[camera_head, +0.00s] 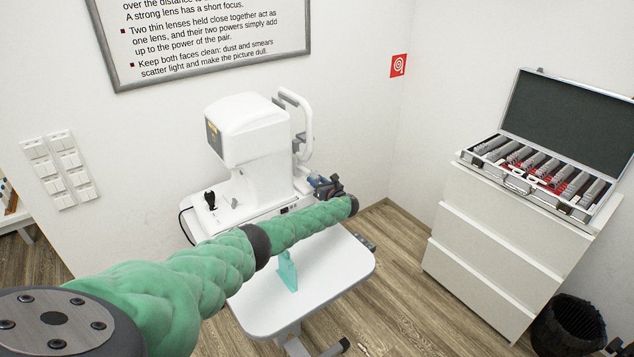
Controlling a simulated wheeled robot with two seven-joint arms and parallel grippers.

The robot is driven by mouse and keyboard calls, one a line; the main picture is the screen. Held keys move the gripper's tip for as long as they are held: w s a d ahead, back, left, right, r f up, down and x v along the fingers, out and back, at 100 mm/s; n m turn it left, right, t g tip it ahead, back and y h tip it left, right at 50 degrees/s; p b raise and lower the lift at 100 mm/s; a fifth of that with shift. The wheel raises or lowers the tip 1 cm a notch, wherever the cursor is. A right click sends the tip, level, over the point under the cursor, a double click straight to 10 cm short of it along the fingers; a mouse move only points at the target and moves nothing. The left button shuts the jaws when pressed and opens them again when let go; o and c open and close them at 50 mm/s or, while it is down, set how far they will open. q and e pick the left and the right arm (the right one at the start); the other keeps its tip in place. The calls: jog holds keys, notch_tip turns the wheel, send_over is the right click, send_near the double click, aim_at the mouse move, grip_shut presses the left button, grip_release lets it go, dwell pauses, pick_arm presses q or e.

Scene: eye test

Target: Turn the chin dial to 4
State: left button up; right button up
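The white eye-test instrument (246,130) stands on the white table (262,310), its grey screen side facing left. A white upright frame with a head and chin rest (305,128) rises on its right side. My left arm, in a green sleeve, reaches across from the lower left. My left gripper (326,187) is dark and small at its end, close by the lower part of the chin rest. Its fingers are too small to tell open from shut. I cannot make out the chin dial or its number; the gripper and wrist cover part of that area. My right gripper is out of view.
A black joystick (210,200) is on the instrument's base. At right, an open lens case (540,165) sits on a white drawer cabinet (488,265), beside a black bin (568,327).

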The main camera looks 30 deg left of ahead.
pick_arm(q)
jog(key=c, duration=0.5)
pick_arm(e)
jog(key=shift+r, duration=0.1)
pick_arm(q)
jog(key=shift+r+m+p, duration=0.1)
jog(key=shift+m+p, duration=0.2)
jog(key=m+p, duration=0.4)
jog(key=m, duration=0.4)
jog(key=shift+p, duration=0.35)
jog(key=shift+m+p, duration=0.3)
jog(key=shift+m, duration=0.7)
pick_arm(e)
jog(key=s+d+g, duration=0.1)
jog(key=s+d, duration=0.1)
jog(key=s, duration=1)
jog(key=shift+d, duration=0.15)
pick_arm(q)
jog(key=shift+s, duration=0.1)
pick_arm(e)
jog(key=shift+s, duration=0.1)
pick_arm(q)
jog(key=o, duration=1)
jog(key=shift+c, duration=0.2)
